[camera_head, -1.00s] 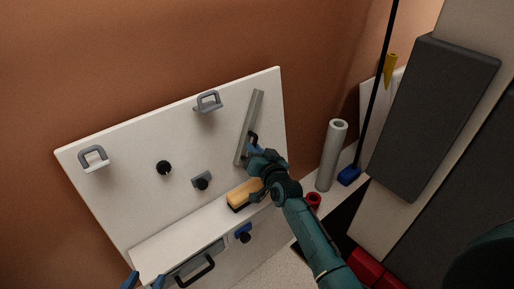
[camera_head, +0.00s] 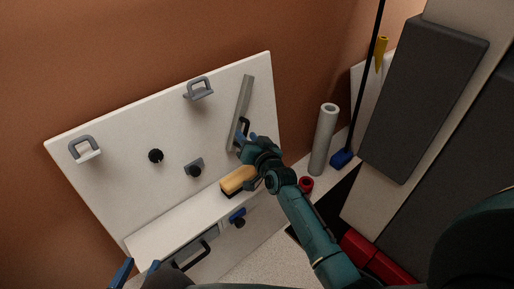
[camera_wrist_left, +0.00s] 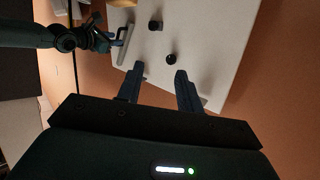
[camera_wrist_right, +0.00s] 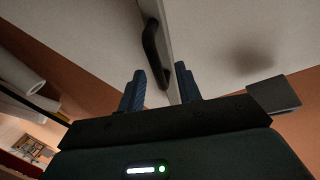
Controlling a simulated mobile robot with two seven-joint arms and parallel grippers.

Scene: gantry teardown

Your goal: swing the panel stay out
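The panel stay, a long grey bar (camera_head: 242,105), lies at a slant on the right part of the white panel (camera_head: 110,193). A black handle (camera_head: 243,127) stands out from its lower part; the handle also shows in the right wrist view (camera_wrist_right: 152,45). My right gripper (camera_head: 245,141) is at the lower part of the stay, by the handle. In the right wrist view its fingers (camera_wrist_right: 162,88) are apart, with the handle's end between or just ahead of them; contact is unclear. My left gripper (camera_head: 138,272) is at the bottom left; its fingers (camera_wrist_left: 159,74) are open and empty.
The panel carries grey brackets (camera_head: 200,92) and black knobs (camera_head: 155,156). A yellow block (camera_head: 238,179) rests on the ledge below. A drawer handle (camera_head: 193,256) is under it. A grey tube (camera_head: 323,140) and dark boards (camera_head: 420,100) stand at the right.

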